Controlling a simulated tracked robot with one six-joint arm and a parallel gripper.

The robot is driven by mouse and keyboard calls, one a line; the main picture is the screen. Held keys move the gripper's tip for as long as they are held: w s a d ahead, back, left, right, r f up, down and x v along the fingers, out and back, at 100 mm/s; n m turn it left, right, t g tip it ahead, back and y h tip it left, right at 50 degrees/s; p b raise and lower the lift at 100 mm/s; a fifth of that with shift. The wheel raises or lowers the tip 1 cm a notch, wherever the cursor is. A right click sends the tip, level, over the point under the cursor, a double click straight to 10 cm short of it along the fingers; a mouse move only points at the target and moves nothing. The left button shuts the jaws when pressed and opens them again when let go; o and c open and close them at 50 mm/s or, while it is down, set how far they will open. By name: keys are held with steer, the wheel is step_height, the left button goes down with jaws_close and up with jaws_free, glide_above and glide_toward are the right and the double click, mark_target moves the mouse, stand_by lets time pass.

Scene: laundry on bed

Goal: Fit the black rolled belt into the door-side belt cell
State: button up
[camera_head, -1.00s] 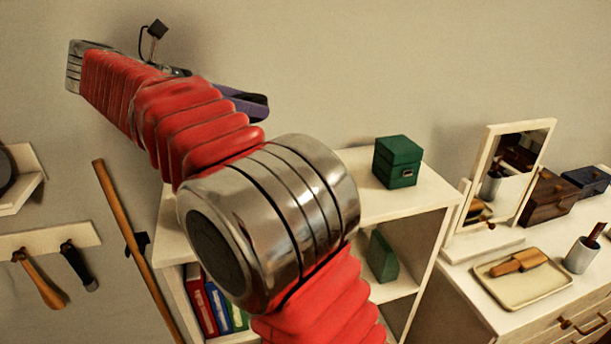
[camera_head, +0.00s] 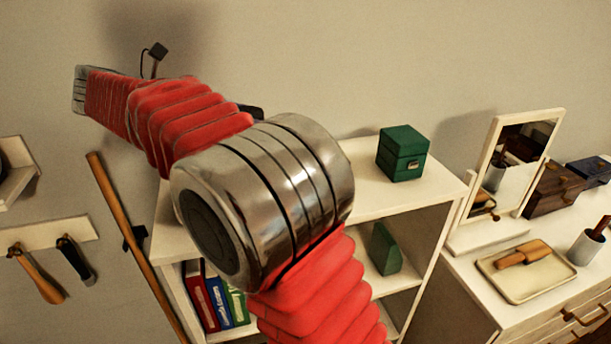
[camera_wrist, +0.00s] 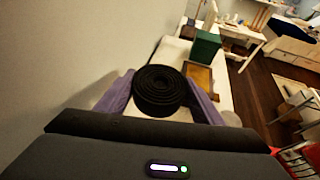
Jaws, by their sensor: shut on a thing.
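The black rolled belt (camera_wrist: 158,90) shows in the wrist view as a round spiral coil. My gripper (camera_wrist: 163,97) is shut on it, with a purple finger on each side. The belt appears above the white top of a shelf unit. In the head view my arm hides the belt and nearly all of the gripper; only a small dark part shows behind the red sleeve. I cannot make out the door-side belt cell in either view. A brown-framed tray or box (camera_wrist: 200,76) lies just beyond the right finger in the wrist view.
A green box (camera_head: 402,153) stands on the white shelf unit (camera_head: 376,199); it also shows in the wrist view (camera_wrist: 206,46). A mirror (camera_head: 517,170) and a tray with a brush (camera_head: 526,283) are at the right. A plain wall is behind and left.

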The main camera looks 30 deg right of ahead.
steer(key=shift+f, duration=3.1)
steer(key=shift+f, duration=1.9)
steer(key=o, duration=1.1)
steer(key=shift+f, duration=0.1)
steer(key=shift+o, duration=0.2)
steer(key=v, duration=1.2)
